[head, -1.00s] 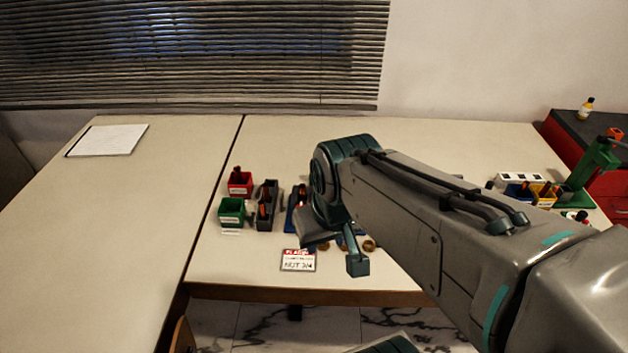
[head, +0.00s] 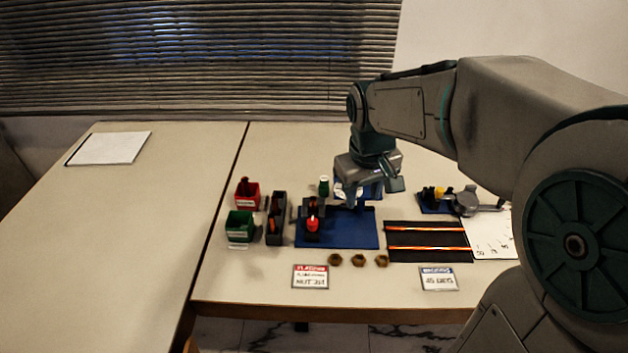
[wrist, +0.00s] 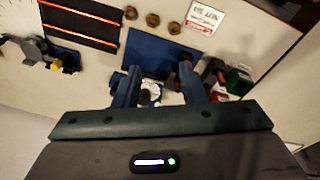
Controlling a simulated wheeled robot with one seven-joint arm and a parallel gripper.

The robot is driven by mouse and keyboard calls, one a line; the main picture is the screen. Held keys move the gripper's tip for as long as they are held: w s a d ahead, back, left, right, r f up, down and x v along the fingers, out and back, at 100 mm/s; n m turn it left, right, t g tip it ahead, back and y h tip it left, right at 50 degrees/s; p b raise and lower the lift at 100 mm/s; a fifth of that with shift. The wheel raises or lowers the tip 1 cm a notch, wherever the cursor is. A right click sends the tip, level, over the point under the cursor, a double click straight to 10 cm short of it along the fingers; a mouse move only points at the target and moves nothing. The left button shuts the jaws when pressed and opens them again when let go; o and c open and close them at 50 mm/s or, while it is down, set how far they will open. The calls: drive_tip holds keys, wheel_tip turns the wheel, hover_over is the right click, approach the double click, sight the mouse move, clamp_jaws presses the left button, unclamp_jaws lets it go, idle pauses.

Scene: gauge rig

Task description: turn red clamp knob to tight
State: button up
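The red clamp knob (head: 312,224) stands on the left part of a blue base plate (head: 355,236), in front of a dark clamp block. The plate also shows in the wrist view (wrist: 150,52); the knob is not clear there, near the right finger. My gripper (wrist: 158,84) is open, its two fingers apart with nothing held between them. In the head view my gripper (head: 355,192) is above the back of the plate, to the right of and behind the knob. A white part shows beyond the finger gap in the wrist view.
Red (head: 247,196) and green (head: 239,227) bins and a dark rack (head: 275,222) stand left of the plate. Several brass nuts (head: 358,260) and a red-headed card (head: 310,277) lie in front. A black mat (head: 428,241) lies right.

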sight(312, 221)
drive_tip(key=w+a+f+n+g, duration=0.2)
drive_tip(key=w+a+f+n, duration=0.2)
drive_tip(key=w+a+f, duration=0.55)
drive_tip(key=w+f, duration=0.1)
drive_tip(key=f, duration=0.3)
drive_tip(key=w+f+p, duration=0.1)
drive_tip(key=f, duration=0.3)
drive_tip(key=w+f, duration=0.1)
drive_tip(key=f, duration=0.3)
drive_tip(key=shift+a+f, duration=0.2)
drive_tip(key=shift+f, duration=0.05)
drive_tip(key=c, duration=0.7)
